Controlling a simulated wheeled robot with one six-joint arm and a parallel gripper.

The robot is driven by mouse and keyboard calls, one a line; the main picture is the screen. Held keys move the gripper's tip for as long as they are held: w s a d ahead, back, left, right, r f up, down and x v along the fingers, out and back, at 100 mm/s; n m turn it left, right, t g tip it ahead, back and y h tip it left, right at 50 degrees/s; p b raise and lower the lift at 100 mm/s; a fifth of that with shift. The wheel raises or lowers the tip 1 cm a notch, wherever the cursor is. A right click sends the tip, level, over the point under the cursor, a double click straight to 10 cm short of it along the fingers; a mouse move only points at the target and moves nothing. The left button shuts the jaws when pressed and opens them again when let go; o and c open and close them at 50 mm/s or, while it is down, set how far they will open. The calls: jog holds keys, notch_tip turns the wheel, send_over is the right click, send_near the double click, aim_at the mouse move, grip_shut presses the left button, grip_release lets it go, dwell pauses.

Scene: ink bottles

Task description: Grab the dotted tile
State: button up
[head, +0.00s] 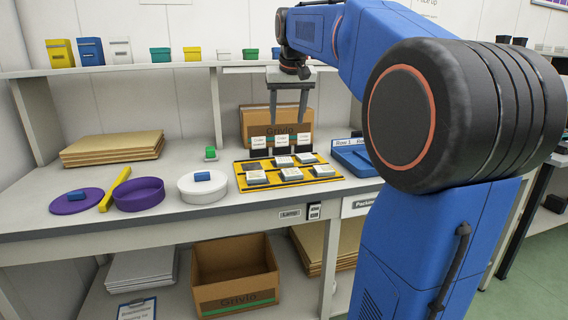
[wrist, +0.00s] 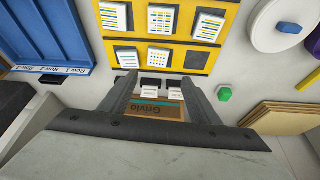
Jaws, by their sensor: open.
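Several pale tiles with small printed marks sit in a yellow tray (head: 240,184), which also shows in the wrist view (wrist: 179,40). Back-row tiles are a middle one (head: 283,162) (wrist: 159,56) and a right one (head: 306,158) (wrist: 127,58). The front row has a left (head: 256,177) (wrist: 207,27), a middle (head: 292,174) (wrist: 160,19) and a right tile (head: 324,170) (wrist: 113,17). The back-left slot looks dark. My gripper (head: 288,118) (wrist: 158,82) is open and empty, above and apart from the tray's back side.
Three black stands with white cards (head: 281,142) stand behind the tray, before a cardboard box (head: 250,122). A blue tray (head: 352,160) is to the right. A white round dish (head: 203,192), a purple bowl (head: 140,196) and a green block (head: 210,152) are to the left.

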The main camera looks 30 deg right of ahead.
send_near(284, 160)
jog(key=x, duration=0.7)
jog(key=shift+w+d+f, duration=0.2)
jog(key=shift+w+f, duration=0.05)
jog(key=shift+f, duration=0.05)
jog(key=c, duration=0.9)
